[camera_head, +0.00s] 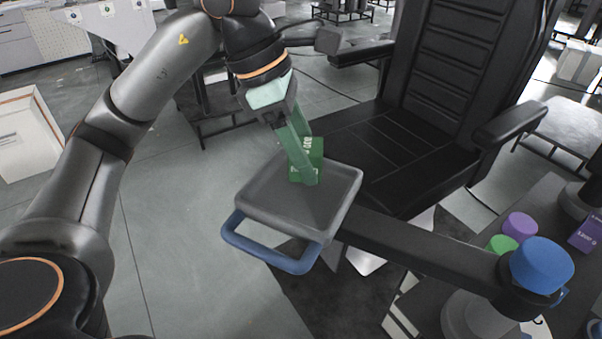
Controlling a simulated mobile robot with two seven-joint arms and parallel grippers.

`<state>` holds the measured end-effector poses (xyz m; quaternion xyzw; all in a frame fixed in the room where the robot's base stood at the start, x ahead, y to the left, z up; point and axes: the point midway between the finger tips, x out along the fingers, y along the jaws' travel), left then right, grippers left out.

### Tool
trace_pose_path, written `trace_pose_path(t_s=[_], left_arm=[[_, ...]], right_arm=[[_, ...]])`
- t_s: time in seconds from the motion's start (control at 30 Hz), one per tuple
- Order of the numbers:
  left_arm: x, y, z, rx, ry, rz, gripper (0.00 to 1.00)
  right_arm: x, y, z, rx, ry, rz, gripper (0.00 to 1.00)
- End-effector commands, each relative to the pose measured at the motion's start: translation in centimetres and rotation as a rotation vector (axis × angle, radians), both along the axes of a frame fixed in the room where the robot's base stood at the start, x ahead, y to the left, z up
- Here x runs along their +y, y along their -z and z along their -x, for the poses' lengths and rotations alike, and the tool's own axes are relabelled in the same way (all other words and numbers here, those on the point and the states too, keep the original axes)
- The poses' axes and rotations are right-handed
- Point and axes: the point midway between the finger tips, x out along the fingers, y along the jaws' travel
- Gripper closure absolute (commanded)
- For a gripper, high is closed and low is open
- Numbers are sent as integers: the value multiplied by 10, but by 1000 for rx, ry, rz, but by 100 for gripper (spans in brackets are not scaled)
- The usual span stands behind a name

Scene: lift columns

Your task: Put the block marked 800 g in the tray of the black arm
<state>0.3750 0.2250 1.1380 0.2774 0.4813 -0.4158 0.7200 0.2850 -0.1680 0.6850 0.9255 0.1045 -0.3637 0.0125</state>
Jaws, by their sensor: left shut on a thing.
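The green block (316,152) with white lettering stands over the middle of the grey tray (258,192). The lettering looks like 800 but is turned and partly covered. My left gripper (305,174) comes down from above and is shut on the block. The block's lower end is at the tray surface; I cannot tell whether it touches or hangs just above. The tray has a blue handle (268,257) at its front and sits at the end of the black arm (425,245), which has a blue knob (541,266) at its right end. My right gripper is not in view.
A black padded chair (390,142) stands close behind the tray. A dark table at the right holds a purple block (588,233), a purple knob (520,226) and a green knob (502,244). Open grey floor lies left of the tray.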

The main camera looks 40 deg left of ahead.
Motion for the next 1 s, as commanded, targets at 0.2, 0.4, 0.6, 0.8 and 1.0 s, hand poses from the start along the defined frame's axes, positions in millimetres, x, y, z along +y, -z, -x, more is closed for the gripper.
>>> trace_pose_path(t_s=[0.2, 0.4, 0.6, 0.8, 1.0], left_arm=[[8, 17, 2, -2, -2, 0, 100], [7, 37, 2, -4, -1, 1, 100], [7, 37, 1, -6, -1, 2, 100], [7, 41, 1, -6, -1, 1, 100], [7, 42, 2, 0, 0, -1, 25]], right_arm=[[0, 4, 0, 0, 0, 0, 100], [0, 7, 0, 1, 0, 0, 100], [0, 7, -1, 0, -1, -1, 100], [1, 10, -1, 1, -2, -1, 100], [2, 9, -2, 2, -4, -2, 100]])
